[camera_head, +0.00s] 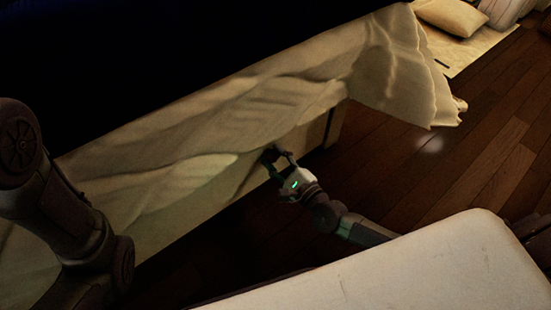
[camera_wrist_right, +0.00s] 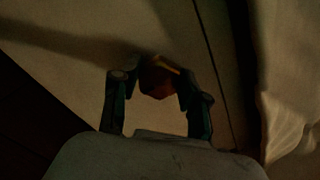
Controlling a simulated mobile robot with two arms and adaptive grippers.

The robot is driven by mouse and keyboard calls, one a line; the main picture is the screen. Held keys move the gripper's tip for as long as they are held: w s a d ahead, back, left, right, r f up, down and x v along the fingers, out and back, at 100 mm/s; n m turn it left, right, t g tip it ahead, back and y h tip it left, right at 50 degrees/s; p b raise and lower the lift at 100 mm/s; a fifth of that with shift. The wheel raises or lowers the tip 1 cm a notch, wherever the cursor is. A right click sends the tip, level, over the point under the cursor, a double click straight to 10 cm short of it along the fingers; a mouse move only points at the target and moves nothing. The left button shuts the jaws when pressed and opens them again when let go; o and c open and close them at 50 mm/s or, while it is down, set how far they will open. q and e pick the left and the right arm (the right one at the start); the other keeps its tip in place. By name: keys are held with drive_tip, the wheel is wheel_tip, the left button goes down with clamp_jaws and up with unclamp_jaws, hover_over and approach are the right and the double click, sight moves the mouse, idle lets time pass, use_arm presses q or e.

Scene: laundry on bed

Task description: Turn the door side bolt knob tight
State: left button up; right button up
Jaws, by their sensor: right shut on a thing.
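A small dark reddish-brown knob (camera_wrist_right: 158,80) shows in the right wrist view, against a pale flat panel (camera_wrist_right: 115,45). My right gripper (camera_wrist_right: 156,76) has its two fingers on either side of the knob and is shut on it. In the head view the right gripper (camera_head: 278,156) is at the side of the bed, below the draped cloth, near the bed frame's corner. The knob cannot be made out in the head view. How tight the knob is cannot be told. My left arm comes in at the left, but its gripper is out of view.
A rumpled cream cloth (camera_head: 200,135) hangs over the bed's side, close above my right gripper. It also shows at the right wrist view's right edge (camera_wrist_right: 288,80). Dark wooden floor (camera_head: 490,150) is clear to the right. A pillow (camera_head: 452,17) lies at the top right.

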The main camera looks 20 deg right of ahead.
drive_tip(key=shift+f, duration=0.1)
idle(0.3)
drive_tip(key=o, duration=1.1)
drive_tip(key=shift+s+d, duration=0.1)
drive_tip(key=shift+s, duration=0.1)
drive_tip(key=v, duration=1.1)
drive_tip(key=shift+s+d, duration=0.1)
drive_tip(key=shift+s, duration=0.2)
